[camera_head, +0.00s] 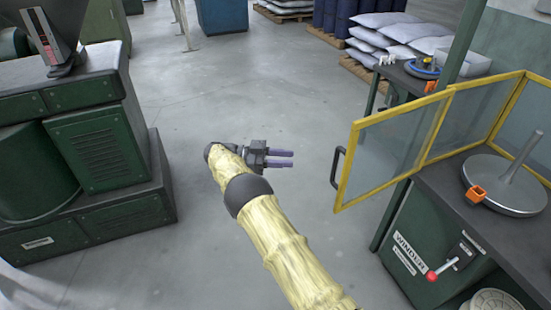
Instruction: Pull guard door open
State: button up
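The guard door (391,146) is a clear panel in a yellow frame at the right. It juts left past the edge of the green machine bench, over the floor. Its black bar handle (337,167) is on its left edge. My gripper (292,158) is left of the handle, with its purple fingers pointing right toward it. The fingers are apart with a gap between them and nothing in it. They do not appear to touch the handle.
The machine bench (449,207) carries a round metal spool plate (512,199) with an orange clamp, and a red-knobbed lever (431,276) on its front. A green machine (101,150) stands at the left. Pallets with sacks (399,30) are at the back. The middle floor is clear.

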jog(key=shift+w+a, duration=0.15)
jog(key=shift+a, duration=1.1)
